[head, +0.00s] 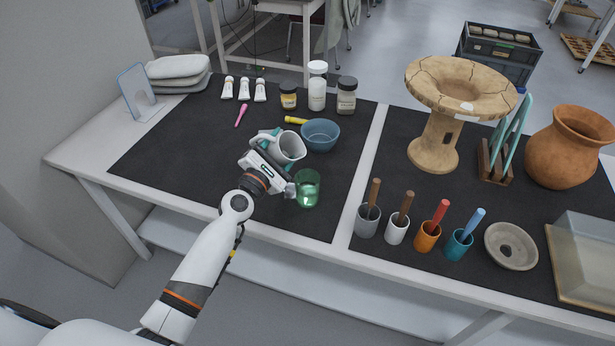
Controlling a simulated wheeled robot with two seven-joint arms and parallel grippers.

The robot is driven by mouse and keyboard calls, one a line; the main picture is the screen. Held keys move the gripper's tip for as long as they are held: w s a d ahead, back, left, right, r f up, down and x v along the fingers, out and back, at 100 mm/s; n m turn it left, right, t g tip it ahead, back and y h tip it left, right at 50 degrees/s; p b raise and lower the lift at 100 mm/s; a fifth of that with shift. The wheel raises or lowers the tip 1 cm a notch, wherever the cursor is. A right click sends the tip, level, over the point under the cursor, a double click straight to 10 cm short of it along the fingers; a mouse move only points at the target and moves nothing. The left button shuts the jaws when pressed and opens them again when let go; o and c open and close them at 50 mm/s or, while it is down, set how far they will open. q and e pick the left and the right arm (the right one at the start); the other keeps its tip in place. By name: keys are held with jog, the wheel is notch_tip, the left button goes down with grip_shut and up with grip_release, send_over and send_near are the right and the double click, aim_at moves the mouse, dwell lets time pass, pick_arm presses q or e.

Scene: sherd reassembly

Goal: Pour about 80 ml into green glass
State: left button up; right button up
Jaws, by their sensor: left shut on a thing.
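A white jug (283,137) with a teal handle is held by my left gripper (279,158), near the middle of the left mat. The gripper is shut on the jug, and its fingertips are mostly hidden behind its own body. The jug's mouth faces up and toward the camera; its tilt is hard to judge. The green glass (307,188) stands upright on the mat, just below and right of the jug in the picture, close to the gripper's side. No stream between them is visible, and the level in the glass cannot be told. My right gripper is out of view.
A blue bowl (320,135) stands right behind the jug, with a yellow-handled tool (296,120) beside it. Jars and a white bottle (317,88) stand farther back. Tool cups (367,220) and a cracked clay stand (435,142) are at right. The left mat's front is clear.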

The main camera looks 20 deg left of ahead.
pick_arm(q)
jog(key=shift+a+f+n, duration=0.15)
jog(key=shift+f+n, duration=0.25)
jog(key=shift+n, duration=0.6)
jog(key=f+n+b, duration=0.1)
jog(key=a+f+n+b, duration=0.1)
jog(key=f, duration=0.1)
jog(key=w+a+f+n+b, duration=0.1)
jog(key=f, duration=0.1)
jog(key=shift+f+y, duration=0.25)
jog(key=shift+y, duration=0.05)
jog(key=n, duration=0.1)
jog(key=a+n+p, duration=0.1)
jog(key=shift+w+r+n+g+p, duration=0.2)
jog(key=shift+n+g+p, duration=0.1)
jog(key=shift+g, duration=0.1)
jog(key=shift+w+a+f+n+p, duration=0.1)
jog(key=shift+a+f+n+p, duration=0.25)
jog(key=shift+n, duration=0.45)
jog(key=shift+a+f+n, duration=0.1)
jog(key=shift+f+n, duration=0.05)
jog(key=shift+n, duration=0.15)
